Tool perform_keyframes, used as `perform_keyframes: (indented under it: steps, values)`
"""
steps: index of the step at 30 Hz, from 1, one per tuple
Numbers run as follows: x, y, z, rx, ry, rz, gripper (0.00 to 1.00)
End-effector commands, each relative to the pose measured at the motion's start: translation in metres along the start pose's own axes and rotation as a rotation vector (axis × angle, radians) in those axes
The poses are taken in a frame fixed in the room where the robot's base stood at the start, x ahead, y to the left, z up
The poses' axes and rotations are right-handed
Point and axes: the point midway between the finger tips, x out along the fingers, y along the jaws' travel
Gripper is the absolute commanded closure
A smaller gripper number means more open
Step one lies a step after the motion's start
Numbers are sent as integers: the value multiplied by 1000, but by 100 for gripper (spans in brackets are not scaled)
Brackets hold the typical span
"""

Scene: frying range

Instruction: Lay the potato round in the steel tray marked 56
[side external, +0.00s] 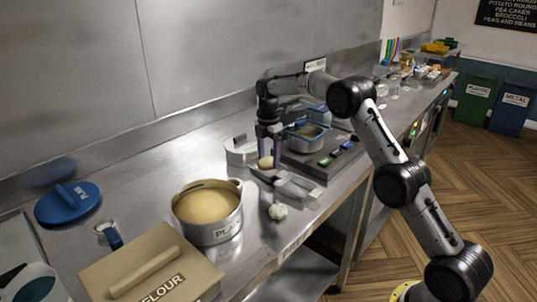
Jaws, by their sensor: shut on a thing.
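My gripper (268,157) points down above the steel counter. It is shut on a pale tan round piece (265,163), which looks like the potato round, held between the fingertips. A shallow steel tray (298,187) lies just below and to the right of the held piece, near the counter's front edge. A second steel container (240,152) stands left of and behind the gripper. I cannot read a 56 on either of them. Whether the piece is clear of the surface beneath it is hard to tell at this size.
A pot of batter (207,205) and a flour box (155,272) stand at the front left. A whitish floret (278,211) lies in front of the tray. A fryer (312,140) with a basket is right of the gripper. A blue lid (68,203) lies far left.

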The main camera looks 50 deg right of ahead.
Motion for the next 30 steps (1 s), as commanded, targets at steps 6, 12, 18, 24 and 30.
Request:
perform_keyframes:
  steps: [6, 12, 18, 24, 30]
  values:
    - [0, 0, 0, 0, 0, 0, 64]
    - [0, 0, 0, 0, 0, 0, 64]
    - [0, 0, 0, 0, 0, 0, 0]
    - [1, 0, 0, 0, 0, 0, 0]
    - [1, 0, 0, 0, 0, 0, 0]
